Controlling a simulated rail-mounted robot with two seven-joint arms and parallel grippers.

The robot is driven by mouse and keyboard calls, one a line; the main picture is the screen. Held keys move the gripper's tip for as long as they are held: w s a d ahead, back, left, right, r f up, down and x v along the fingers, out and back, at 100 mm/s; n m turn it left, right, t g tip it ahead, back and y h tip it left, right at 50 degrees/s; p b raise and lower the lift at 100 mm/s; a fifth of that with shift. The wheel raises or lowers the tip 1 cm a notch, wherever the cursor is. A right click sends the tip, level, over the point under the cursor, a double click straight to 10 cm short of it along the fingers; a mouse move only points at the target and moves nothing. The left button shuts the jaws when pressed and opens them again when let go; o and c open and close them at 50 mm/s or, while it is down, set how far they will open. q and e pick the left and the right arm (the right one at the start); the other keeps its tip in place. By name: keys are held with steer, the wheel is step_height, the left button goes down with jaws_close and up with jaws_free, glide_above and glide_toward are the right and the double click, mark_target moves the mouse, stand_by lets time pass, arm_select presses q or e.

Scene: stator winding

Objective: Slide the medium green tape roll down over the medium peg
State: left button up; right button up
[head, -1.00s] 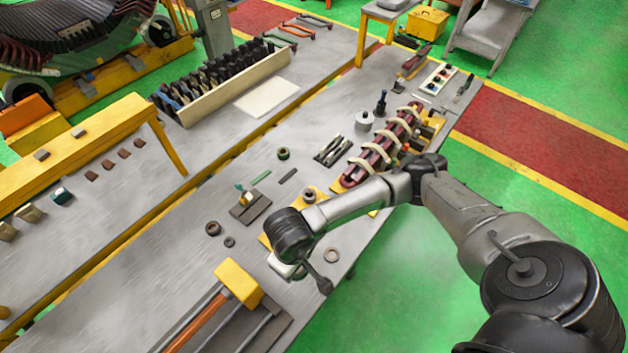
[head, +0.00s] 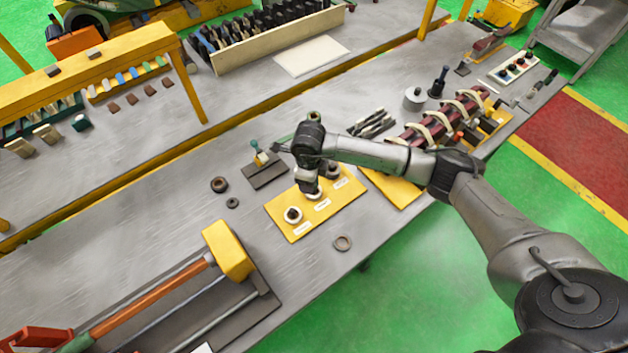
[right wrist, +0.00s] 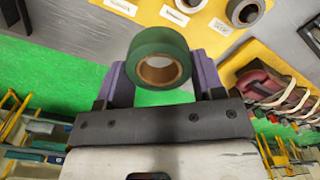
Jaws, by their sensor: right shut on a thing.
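The green tape roll (right wrist: 160,68) is held between the purple fingers of my right gripper (right wrist: 160,82), its cardboard-lined hole facing the wrist camera. In the head view my right gripper (head: 310,185) is low over the middle of a yellow board (head: 283,228). The board has a peg position at its left end (head: 293,215) and another near its right end (head: 333,170), with white labels beside them. The middle position is largely hidden by my gripper. In the right wrist view the roll looks apart from the board. My left gripper is not in view.
A grey ring (head: 342,243) lies in front of the board, and two dark rings (head: 219,185) lie to its left. A dark block (head: 265,170) is behind it.

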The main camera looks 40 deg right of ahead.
steer(key=w+d+f+m+b, duration=0.1)
steer(key=f+m, duration=0.1)
steer(key=m, duration=0.1)
steer(key=w+d+f+m+b, duration=0.1)
steer(key=d+m, duration=0.1)
steer(key=m, duration=0.1)
steer(key=w+d+f+m+b, duration=0.1)
steer(key=f+m, duration=0.1)
steer(key=m, duration=0.1)
steer(key=shift+w+d+f, duration=0.15)
steer(key=shift+d+f, duration=0.05)
steer(key=shift+f, duration=0.15)
steer(key=shift+f+b, duration=1.35)
steer(key=shift+f, duration=0.2)
steer(key=shift+f+b, duration=1.6)
steer(key=shift+f, duration=0.5)
steer(key=o, duration=1)
step_height(320, 180, up, 14)
